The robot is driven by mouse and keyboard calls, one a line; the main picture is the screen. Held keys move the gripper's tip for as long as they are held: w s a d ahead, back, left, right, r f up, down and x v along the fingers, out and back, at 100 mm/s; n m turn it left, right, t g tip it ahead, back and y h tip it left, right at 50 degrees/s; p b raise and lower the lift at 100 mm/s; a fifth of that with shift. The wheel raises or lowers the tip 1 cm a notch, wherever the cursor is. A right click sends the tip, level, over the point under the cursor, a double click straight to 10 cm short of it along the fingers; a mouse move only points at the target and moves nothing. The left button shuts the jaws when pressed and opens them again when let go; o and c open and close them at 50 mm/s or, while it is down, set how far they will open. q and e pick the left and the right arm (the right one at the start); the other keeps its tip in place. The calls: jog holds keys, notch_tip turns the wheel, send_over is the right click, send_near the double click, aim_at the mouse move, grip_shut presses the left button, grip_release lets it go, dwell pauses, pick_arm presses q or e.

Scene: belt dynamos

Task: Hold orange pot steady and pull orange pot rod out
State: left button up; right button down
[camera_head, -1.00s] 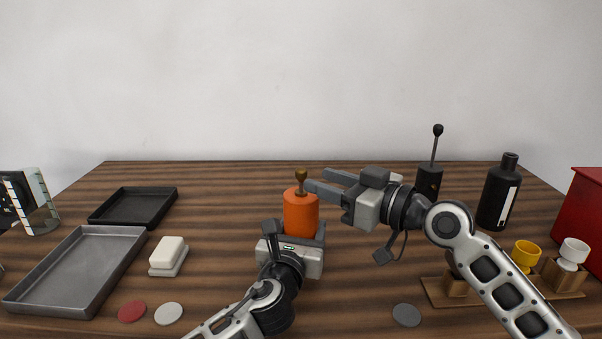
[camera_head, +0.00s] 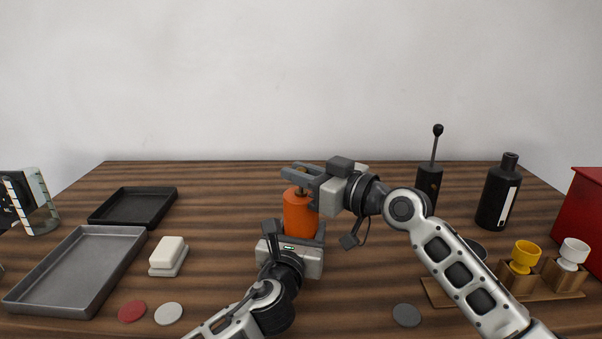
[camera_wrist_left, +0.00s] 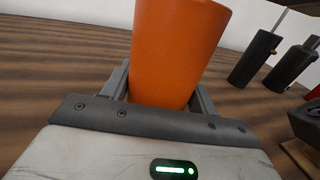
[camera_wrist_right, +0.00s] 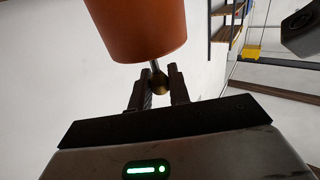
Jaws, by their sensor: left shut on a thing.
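The orange pot (camera_head: 299,214) stands upright on the table in the head view. My left gripper (camera_head: 292,240) is shut on its lower body, one finger on each side; the pot fills the gap in the left wrist view (camera_wrist_left: 176,50). My right gripper (camera_head: 303,173) is at the pot's top, its fingers on either side of the rod's brass knob. In the right wrist view the orange pot rod (camera_wrist_right: 158,82) shows its knob between two close fingers. I cannot tell whether they press on it. The knob is largely hidden in the head view.
A black pot with an upright rod (camera_head: 429,184) and a black bottle (camera_head: 497,196) stand at the right. Yellow (camera_head: 524,257) and white (camera_head: 573,254) cups sit on wooden blocks. Trays (camera_head: 136,236) and a white-topped block (camera_head: 168,257) lie at left. The table behind the pot is clear.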

aim_at(306, 169)
pick_arm(q)
jog(key=shift+f, duration=0.25)
pick_arm(e)
notch_tip(306, 169, up, 8)
jog(key=shift+f, duration=0.15)
jog(key=c, duration=1.4)
grip_release()
jog(key=shift+o, duration=0.3)
jog(key=shift+f, duration=0.1)
jog(key=shift+d, duration=0.1)
jog(key=shift+s+d, duration=0.25)
jog(key=shift+d, duration=0.05)
jog(key=v, duration=1.1)
jog(key=shift+s, duration=0.1)
